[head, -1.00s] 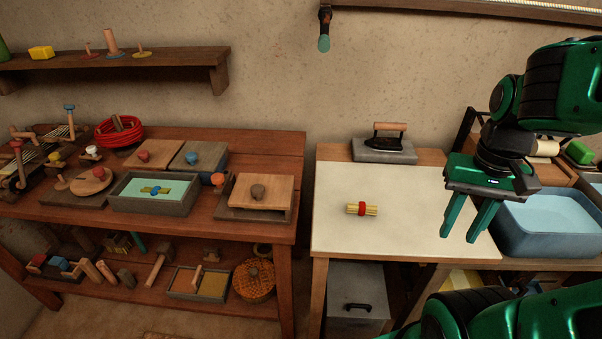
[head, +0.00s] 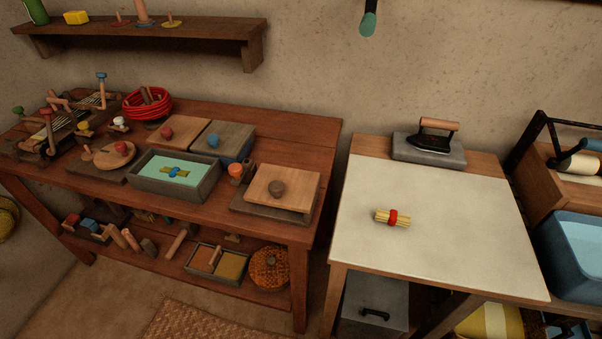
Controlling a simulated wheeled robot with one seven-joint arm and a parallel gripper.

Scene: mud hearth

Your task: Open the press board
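The likely press board is a pale square wooden board (head: 301,192) with a round brown knob (head: 277,188), at the right end of the brown wooden table. It lies flat or nearly flat over a darker base (head: 252,207), with a dark gap showing under its front and right edges. I cannot tell where any hinge is. My gripper and arm are out of view.
An orange-topped peg (head: 236,170) and a grey tray with a green inside (head: 136,186) stand left of the board. Two knobbed lids (head: 180,131) lie behind. A white-topped table (head: 440,240) bears a bundle of sticks (head: 384,216) and an iron (head: 432,142).

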